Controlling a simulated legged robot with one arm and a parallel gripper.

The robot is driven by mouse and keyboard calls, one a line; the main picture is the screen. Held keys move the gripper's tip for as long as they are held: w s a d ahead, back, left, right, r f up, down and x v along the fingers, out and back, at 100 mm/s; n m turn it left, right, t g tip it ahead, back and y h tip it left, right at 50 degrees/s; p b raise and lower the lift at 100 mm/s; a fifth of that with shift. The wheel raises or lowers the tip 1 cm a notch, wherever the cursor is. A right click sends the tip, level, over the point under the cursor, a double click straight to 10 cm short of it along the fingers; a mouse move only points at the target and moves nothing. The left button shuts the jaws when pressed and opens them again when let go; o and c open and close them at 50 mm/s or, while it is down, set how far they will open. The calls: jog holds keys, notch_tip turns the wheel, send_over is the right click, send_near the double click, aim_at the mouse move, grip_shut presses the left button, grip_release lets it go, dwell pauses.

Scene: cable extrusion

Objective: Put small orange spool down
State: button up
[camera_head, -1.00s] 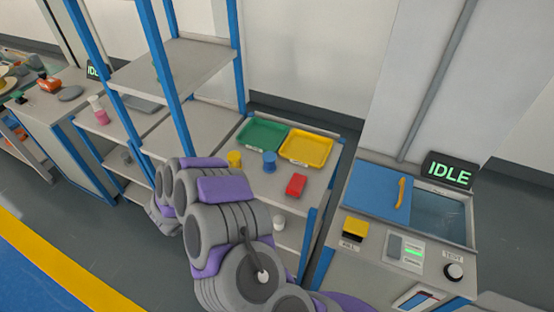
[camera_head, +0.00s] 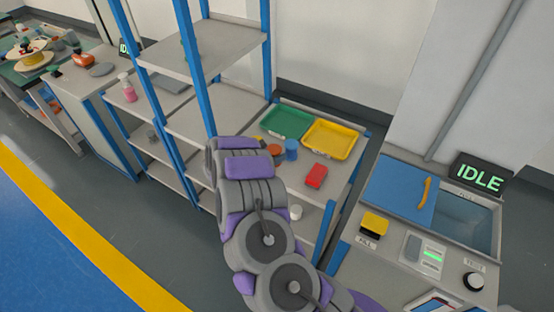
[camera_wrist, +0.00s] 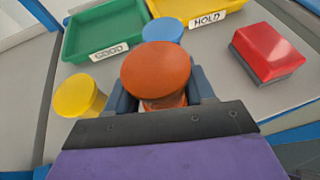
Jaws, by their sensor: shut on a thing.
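The small orange spool (camera_wrist: 156,72) is between the jaws of my gripper (camera_wrist: 160,100) in the wrist view, upright, with its round top facing the camera. My gripper is shut on it. In the head view the orange spool (camera_head: 274,150) shows just beyond my arm, over the shelf top (camera_head: 298,182) and beside a blue spool. Its underside is hidden, so I cannot tell whether it touches the surface.
A blue spool (camera_wrist: 162,30) stands just beyond the orange one. A yellow spool (camera_wrist: 79,97) stands to the left and a red block (camera_wrist: 267,53) to the right. Behind are a green tray (camera_wrist: 105,32) marked GOOD and a yellow tray (camera_wrist: 188,8) marked HOLD.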

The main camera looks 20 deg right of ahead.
jog(key=shift+w+a, duration=0.25)
jog(key=shift+w, duration=0.1)
jog(key=shift+a+f, duration=0.15)
jog(key=shift+f, duration=0.1)
jog(key=f, duration=0.1)
jog(key=d+f+b, duration=0.1)
jog(key=f, duration=0.1)
jog(key=shift+d, duration=0.35)
jog(key=o, duration=1.1)
jog(key=shift+a, duration=0.7)
jog(key=shift+d, duration=0.15)
